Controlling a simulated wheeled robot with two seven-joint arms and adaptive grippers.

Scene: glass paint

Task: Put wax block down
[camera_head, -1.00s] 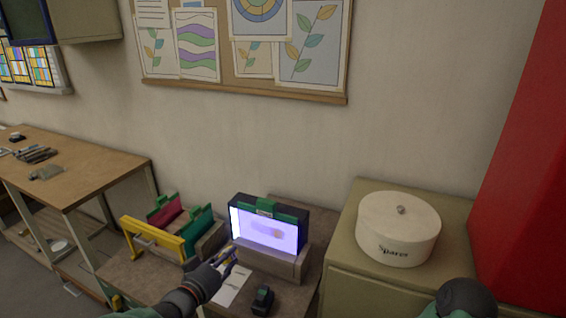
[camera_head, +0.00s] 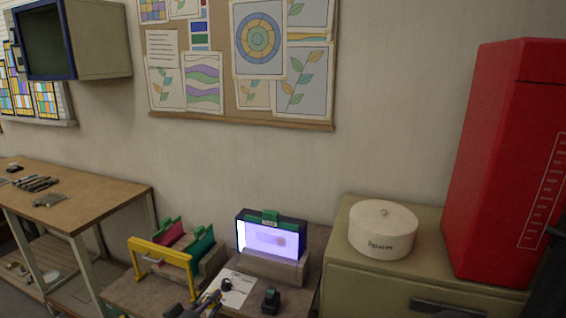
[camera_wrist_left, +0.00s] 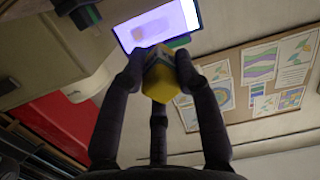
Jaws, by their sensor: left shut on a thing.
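The yellow wax block (camera_wrist_left: 160,78) is in the left wrist view, held between the dark fingers of my left gripper (camera_wrist_left: 159,70). In the head view my left gripper (camera_head: 208,300) is low in the picture, by the near side of the white sheet (camera_head: 238,291) on the small table. The block is too small or hidden to make out in the head view. I cannot tell how far it is from the table. My right gripper does not show.
A lit light panel (camera_head: 268,238) stands behind the sheet. A yellow-framed rack (camera_head: 160,253) with coloured panes is on its left. A cabinet with a white tin (camera_head: 382,232) is at right.

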